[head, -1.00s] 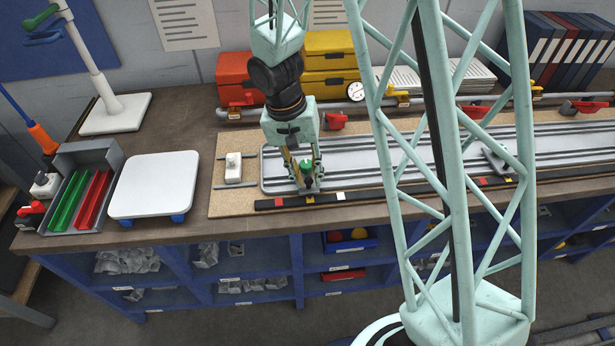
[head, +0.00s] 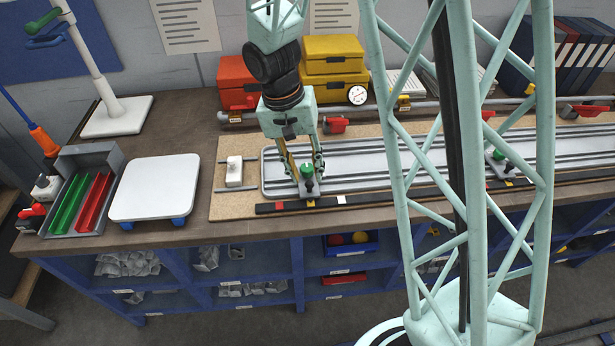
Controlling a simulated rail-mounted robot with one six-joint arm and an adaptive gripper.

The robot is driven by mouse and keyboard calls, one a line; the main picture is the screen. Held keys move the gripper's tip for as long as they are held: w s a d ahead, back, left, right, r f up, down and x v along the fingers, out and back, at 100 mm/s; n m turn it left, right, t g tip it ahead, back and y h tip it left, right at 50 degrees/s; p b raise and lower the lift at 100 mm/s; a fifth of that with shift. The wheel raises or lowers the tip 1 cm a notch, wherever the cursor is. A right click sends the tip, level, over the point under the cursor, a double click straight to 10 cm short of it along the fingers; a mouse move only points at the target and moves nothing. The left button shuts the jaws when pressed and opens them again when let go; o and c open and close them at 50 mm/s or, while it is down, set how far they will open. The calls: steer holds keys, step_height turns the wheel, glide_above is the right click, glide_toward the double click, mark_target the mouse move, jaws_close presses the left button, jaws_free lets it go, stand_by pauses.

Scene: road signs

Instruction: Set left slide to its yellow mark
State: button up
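The left slide (head: 309,188) is a small grey carriage with a green knob (head: 306,171) on top, near the left end of the grey rail plate. It stands just behind the yellow mark (head: 311,203) on the black strip and looks about level with it. A red mark (head: 279,206) lies to its left and a white mark (head: 340,200) to its right. My gripper (head: 306,168) points down over the slide, one finger on each side of the green knob. I cannot tell whether the fingers touch the knob.
A second slide with a green knob (head: 498,155) stands farther right, partly behind my lattice column. A white block (head: 234,170) lies left of the rail plate (head: 350,160). Yellow boxes (head: 333,55), a red-orange box (head: 238,82) and a round gauge (head: 357,95) stand behind.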

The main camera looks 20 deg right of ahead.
step_height(320, 180, up, 8)
steer(key=a, duration=0.1)
steer(key=shift+w+a, duration=0.25)
steer(key=shift+w, duration=0.1)
steer(key=shift+r, duration=0.2)
stand_by(0.6)
steer(key=s+d+r+n+t+y+b, duration=0.1)
steer(key=s+d+r+n+t, duration=0.15)
steer(key=s+r, duration=1.3)
steer(key=s+r+n+t, duration=0.1)
steer(key=s+r, duration=0.2)
steer(key=s, duration=0.3)
steer(key=s+r+n+t+y, duration=0.1)
steer(key=s+r, duration=0.2)
steer(key=s, duration=0.4)
steer(key=shift+s+d+r+b, duration=0.25)
steer(key=shift+d+r+b, duration=0.1)
steer(key=shift+d+b, duration=0.1)
stand_by(2.2)
